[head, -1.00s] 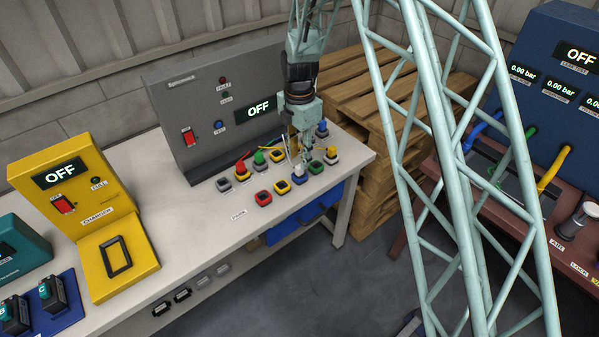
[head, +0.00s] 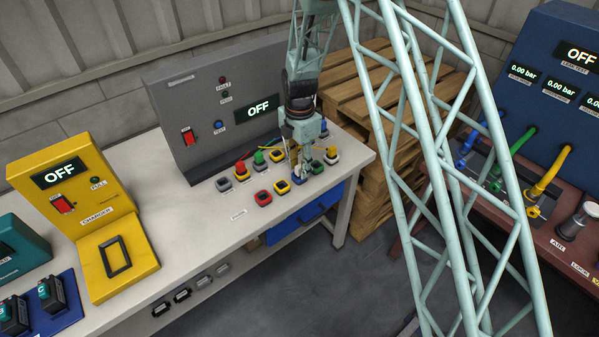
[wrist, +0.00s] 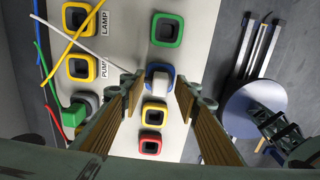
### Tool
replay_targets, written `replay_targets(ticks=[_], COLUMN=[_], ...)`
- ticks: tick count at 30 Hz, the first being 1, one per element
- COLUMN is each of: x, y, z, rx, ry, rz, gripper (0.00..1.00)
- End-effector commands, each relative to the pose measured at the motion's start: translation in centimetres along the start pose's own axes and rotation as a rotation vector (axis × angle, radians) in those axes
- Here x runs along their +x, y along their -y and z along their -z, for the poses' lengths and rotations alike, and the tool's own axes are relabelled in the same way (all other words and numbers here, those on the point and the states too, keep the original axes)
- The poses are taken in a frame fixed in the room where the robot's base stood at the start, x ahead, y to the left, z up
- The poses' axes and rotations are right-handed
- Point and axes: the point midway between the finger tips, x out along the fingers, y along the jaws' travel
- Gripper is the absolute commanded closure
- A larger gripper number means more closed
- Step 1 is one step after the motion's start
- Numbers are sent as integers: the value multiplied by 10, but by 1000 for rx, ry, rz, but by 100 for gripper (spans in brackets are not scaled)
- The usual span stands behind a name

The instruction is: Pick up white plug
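The white plug (wrist: 160,84) sits at a blue-rimmed socket (wrist: 151,69) on the bench, as the wrist view shows from above. A white cable (wrist: 78,44) runs from its side toward the upper left. My gripper (wrist: 161,86) is open, with one brown-padded finger on each side of the plug and a visible gap to both. In the head view my gripper (head: 299,168) points down over the front row of sockets. It hides most of the plug there.
A yellow socket (wrist: 155,105) and a red socket (wrist: 150,136) lie close to the plug. A green socket (wrist: 167,22) is on the other side. A green plug (wrist: 74,115) and loose cables lie left. The grey test panel (head: 166,92) stands behind.

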Motion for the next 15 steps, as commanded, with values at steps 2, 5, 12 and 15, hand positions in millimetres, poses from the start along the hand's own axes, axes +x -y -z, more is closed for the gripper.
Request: replay_targets(ticks=[2,5,12,15], x=[0,0,0,0], y=[0,0,0,0], z=[0,0,0,0], rx=[0,0,0,0], ry=[0,0,0,0], rz=[0,0,0,0], gripper=[70,70,70,73])
